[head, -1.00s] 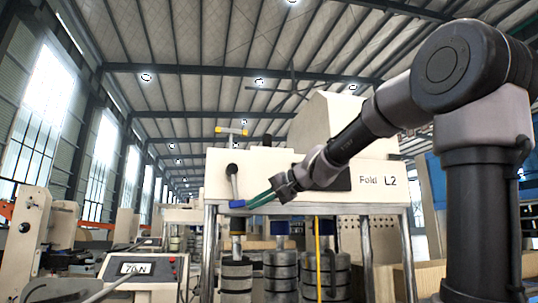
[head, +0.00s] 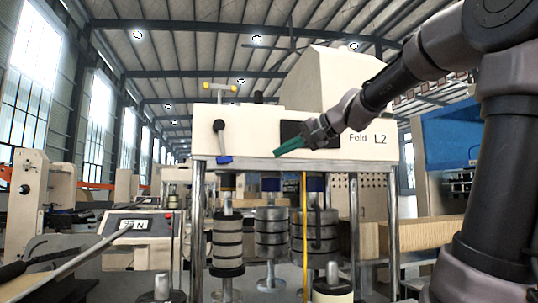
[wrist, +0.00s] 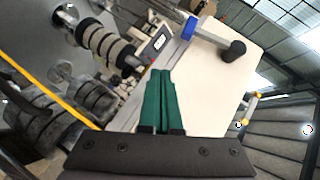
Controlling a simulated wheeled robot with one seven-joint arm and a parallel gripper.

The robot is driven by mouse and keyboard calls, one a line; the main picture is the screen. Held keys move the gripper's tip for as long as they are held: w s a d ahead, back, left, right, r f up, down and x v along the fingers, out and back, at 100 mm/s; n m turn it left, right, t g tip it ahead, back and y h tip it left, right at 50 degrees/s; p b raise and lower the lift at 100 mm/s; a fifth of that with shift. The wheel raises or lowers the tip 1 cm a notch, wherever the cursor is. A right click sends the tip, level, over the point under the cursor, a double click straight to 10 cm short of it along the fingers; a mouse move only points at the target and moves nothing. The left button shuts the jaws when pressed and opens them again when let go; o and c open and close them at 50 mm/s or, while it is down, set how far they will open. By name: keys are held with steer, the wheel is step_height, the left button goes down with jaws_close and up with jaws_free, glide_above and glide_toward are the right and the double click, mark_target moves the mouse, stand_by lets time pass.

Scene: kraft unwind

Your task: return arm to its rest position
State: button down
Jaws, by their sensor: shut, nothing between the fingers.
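My gripper (head: 291,147) is in front of the cream machine panel marked "Fold L2" (head: 352,150) in the head view. Its green fingers point left and a little down. In the wrist view the green fingers of my gripper (wrist: 160,88) lie side by side, shut, with nothing between them. A lever with a dark knob and blue end (head: 222,142) is to the left of the fingers, apart from them in the head view. It also shows beyond the fingertips in the wrist view (wrist: 210,37).
Weight stacks (head: 272,235) hang below the panel between metal posts (head: 197,225). A yellow strip (head: 305,225) runs down among them. A yellow T-handle (head: 220,88) stands on top. A console with a display (head: 135,226) is at left. Wooden blocks (head: 430,232) are at right.

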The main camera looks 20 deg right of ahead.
steer(key=shift+s+d, duration=0.4)
steer(key=shift+d, duration=0.05)
steer(key=shift+r, duration=0.1)
steer(key=s+f+g+h, duration=0.1)
steer(key=s+f+h, duration=0.2)
steer(key=s+f, duration=0.4)
steer(key=s+d+f+n+g+h, duration=0.1)
steer(key=s+f+h, duration=0.3)
steer(key=s+f, duration=0.4)
step_height(320, 180, down, 7)
steer(key=shift+s+r+g, duration=0.1)
steer(key=shift+s+g, duration=0.15)
steer(key=shift+g, duration=0.45)
